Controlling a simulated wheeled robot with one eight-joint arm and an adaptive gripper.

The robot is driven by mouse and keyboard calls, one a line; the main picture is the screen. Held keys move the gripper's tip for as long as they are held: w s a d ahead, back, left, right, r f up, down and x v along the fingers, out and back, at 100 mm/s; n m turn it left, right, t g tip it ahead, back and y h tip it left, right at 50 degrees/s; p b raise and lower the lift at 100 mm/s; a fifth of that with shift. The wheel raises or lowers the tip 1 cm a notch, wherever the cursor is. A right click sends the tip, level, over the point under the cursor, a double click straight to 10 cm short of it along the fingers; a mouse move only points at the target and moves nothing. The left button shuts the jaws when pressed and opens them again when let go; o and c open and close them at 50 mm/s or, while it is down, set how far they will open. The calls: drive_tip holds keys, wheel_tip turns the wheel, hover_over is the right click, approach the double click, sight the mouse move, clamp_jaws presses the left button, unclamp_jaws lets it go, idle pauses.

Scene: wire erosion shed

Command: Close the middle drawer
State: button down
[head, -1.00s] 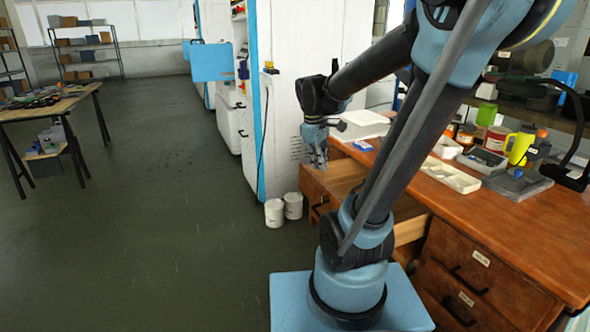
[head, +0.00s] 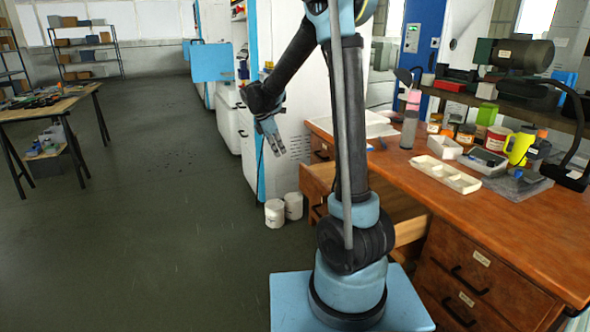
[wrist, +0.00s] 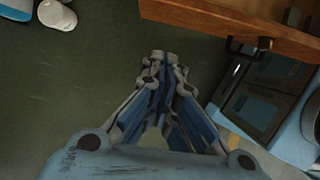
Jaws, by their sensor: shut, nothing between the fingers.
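The middle drawer (head: 408,228) is pulled out from the wooden desk (head: 520,222), partly hidden behind my arm. Its front (head: 312,190), with a dark handle, faces left. My gripper (head: 277,151) is shut and empty, hanging beyond the drawer front to its left and higher in the head view, apart from it. In the wrist view my shut fingers (wrist: 166,56) point up the picture. A wooden drawer front (wrist: 225,18) with a dark handle (wrist: 248,46) crosses the upper right, clear of the fingertips.
Two white tubs (head: 283,208) stand on the floor left of the drawer. The desk top holds a grey bottle (head: 410,120), a white divided tray (head: 447,175) and a yellow mug (head: 518,148). A white cabinet (head: 300,80) stands behind my gripper.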

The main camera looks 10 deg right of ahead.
drive_tip(key=w+d+f, duration=0.2)
drive_tip(key=d+f, duration=0.5)
drive_tip(key=f, duration=0.2)
drive_tip(key=shift+w+f, duration=0.25)
drive_tip(key=shift+w, duration=0.05)
idle(0.5)
